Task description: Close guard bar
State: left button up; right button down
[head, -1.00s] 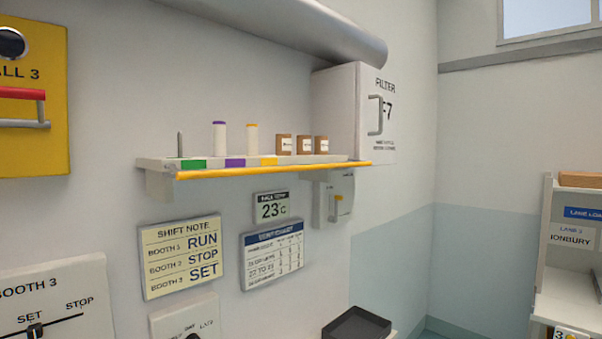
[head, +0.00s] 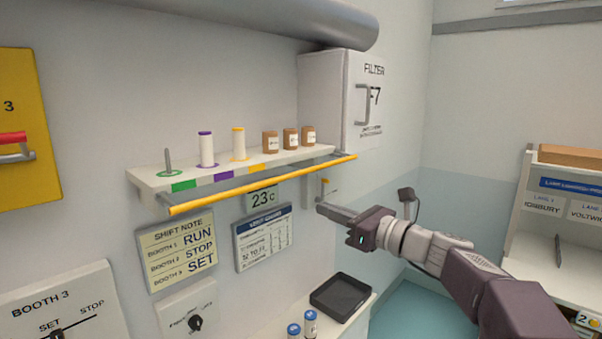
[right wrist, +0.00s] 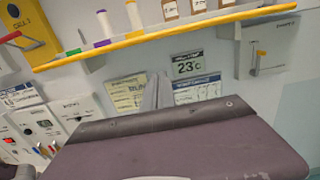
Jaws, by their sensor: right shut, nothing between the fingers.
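The yellow guard bar (head: 262,184) runs along the front of the wall shelf (head: 150,180), low at its front edge, with a grey strip between it and the shelf's colour-marked face. It also shows across the top of the right wrist view (right wrist: 165,38). My right gripper (head: 322,208) is shut and empty, below the bar's right end and apart from it in the head view. In the right wrist view its fingers (right wrist: 156,90) point toward the wall below the bar. My left gripper is not in view.
A black tray (head: 341,297) lies below. A wall lever box (head: 312,188) is near my gripper.

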aim_at(291, 176)
jog(key=w+a+r+p, duration=0.3)
jog(key=w+a+p, duration=0.3)
jog(key=shift+r+p, duration=0.35)
jog(key=shift+r, duration=0.05)
jog(key=shift+w, duration=0.2)
